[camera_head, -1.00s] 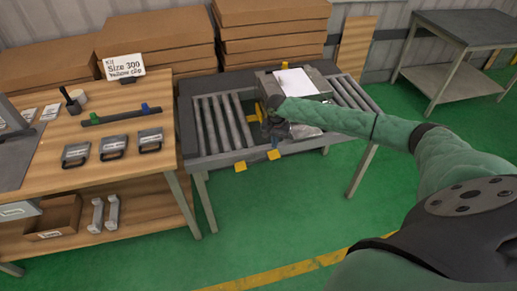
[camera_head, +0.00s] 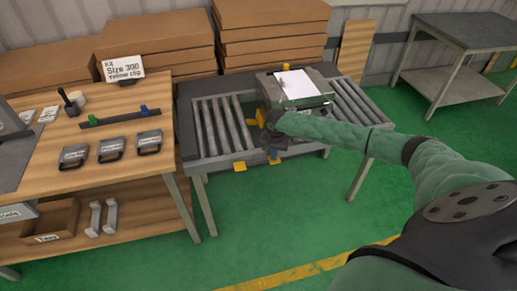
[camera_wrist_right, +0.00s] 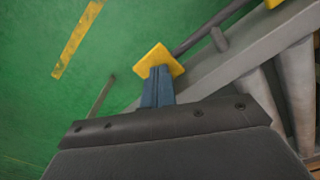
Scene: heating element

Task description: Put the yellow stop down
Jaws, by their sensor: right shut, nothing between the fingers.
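A yellow stop (camera_head: 275,161) shows at the front edge of the roller conveyor (camera_head: 203,164), partly covered by my right gripper (camera_head: 274,152). In the right wrist view this yellow stop (camera_wrist_right: 160,59) is a square plate just beyond the blue fingertips of my right gripper (camera_wrist_right: 157,74). The fingers are shut with nothing between them. They look touching or very close to the plate; I cannot tell which. Another yellow stop (camera_head: 239,166) stands to the left on the same front edge. My left gripper is out of view.
A grey case with a white sheet (camera_head: 294,84) sits on the conveyor behind my right forearm. More yellow parts (camera_head: 256,116) show beside it. A wooden table with several grey clip cases (camera_head: 112,149) stands left. Green floor (camera_head: 270,220) is open in front.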

